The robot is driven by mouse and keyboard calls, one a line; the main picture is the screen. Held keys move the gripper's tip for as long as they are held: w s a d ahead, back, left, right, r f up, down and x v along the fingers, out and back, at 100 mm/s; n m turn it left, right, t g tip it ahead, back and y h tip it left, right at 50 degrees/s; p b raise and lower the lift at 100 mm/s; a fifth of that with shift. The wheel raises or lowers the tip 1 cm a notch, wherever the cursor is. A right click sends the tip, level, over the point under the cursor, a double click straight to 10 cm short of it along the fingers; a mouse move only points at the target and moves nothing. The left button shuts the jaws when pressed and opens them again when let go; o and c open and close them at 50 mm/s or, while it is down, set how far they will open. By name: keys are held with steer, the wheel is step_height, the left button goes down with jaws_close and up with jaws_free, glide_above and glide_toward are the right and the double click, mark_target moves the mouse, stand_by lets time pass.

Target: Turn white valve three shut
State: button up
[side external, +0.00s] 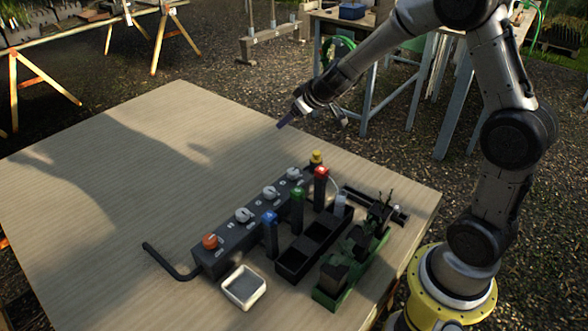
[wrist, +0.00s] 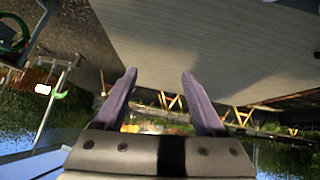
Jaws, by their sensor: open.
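A dark grey valve block (side external: 228,250) lies on the table with three white valves in a row: a near one (side external: 243,215), a middle one (side external: 270,193) and a far one (side external: 294,174). The labels beside them are too small to read, so I cannot tell the numbering or the exact knob settings. An orange knob (side external: 210,241) is at the block's near end. My gripper (side external: 282,124) is in the air beyond the block's far end, apart from every valve. In the wrist view its two purple fingers (wrist: 158,80) are spread and empty; no valve is recognisable there.
Blue (side external: 270,217), green (side external: 298,193) and red (side external: 321,171) topped dark posts stand close along the block's right side. Right of them are a black compartment tray (side external: 292,268) and a green fixture (side external: 327,297). A white dish (side external: 244,287) sits in front. The table's left is clear.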

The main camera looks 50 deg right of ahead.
steer(key=d+r+m+h, duration=0.1)
steer(key=d+m, duration=0.1)
steer(key=m+g, duration=0.5)
glide_toward(293, 171)
steer(key=x, duration=0.8)
steer(key=shift+d+f, duration=0.1)
steer(key=shift+f, duration=0.2)
steer(key=shift+c, duration=0.2)
jaws_close()
